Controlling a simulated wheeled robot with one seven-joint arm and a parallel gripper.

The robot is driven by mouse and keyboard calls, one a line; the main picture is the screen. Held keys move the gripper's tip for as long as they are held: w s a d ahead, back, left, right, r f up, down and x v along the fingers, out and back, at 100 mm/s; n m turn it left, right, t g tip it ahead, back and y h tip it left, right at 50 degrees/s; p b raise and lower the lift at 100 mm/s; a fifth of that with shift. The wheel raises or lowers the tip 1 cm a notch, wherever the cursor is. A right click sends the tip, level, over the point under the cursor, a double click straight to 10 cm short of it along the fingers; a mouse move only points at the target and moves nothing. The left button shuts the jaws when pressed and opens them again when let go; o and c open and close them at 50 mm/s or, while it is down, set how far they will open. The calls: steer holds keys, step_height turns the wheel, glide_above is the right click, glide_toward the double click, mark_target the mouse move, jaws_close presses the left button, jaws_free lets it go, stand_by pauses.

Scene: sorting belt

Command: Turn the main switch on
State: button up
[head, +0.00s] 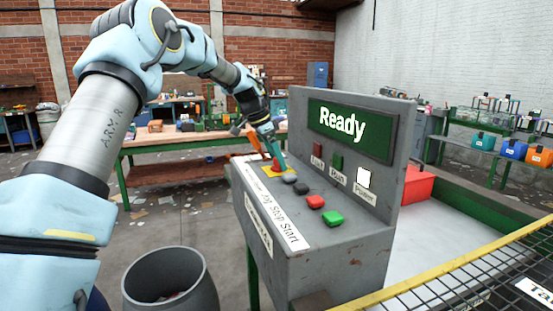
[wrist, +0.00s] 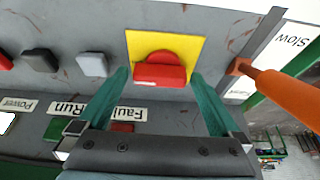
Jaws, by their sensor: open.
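The main switch, a red knob on a yellow plate, sits at the far end of the grey console's row of controls. It shows in the wrist view (wrist: 160,72), its bar lying across the picture, and is partly hidden behind my gripper in the head view (head: 276,167). My gripper (wrist: 159,76) is open, with one teal finger on each side of the knob. I cannot tell whether the fingers touch it. In the head view my gripper (head: 272,150) points down at the plate.
The console (head: 330,245) also carries grey, black, red (head: 315,201) and green (head: 333,219) buttons. Its display (head: 349,130) reads "Ready"; the white Power lamp (head: 363,178) looks bright. An orange lever (wrist: 275,88) stands close beside the gripper. A grey bin (head: 170,280) stands in front.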

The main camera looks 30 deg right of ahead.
steer(key=b+v, duration=0.2)
steer(key=v, duration=0.8)
steer(key=shift+r, duration=0.35)
steer(key=shift+a, duration=0.2)
steer(key=s+a+f+n+t+y, duration=0.1)
steer(key=s+a+f+n, duration=0.3)
steer(key=a, duration=0.7)
steer(key=s+a+f+n+y, duration=0.1)
steer(key=s+a+f+n, duration=0.2)
steer(key=a+f+n, duration=0.5)
steer(key=s+a+f+n+t+y, duration=0.1)
steer(key=s+a+f+n+y, duration=0.2)
steer(key=a, duration=1)
steer(key=s+a+f+n, duration=0.3)
steer(key=s+a+f, duration=0.2)
steer(key=s+a, duration=0.3)
steer(key=shift+s+f+n+h, duration=0.2)
steer(key=shift+s+n+h, duration=0.15)
steer(key=shift+s, duration=0.75)
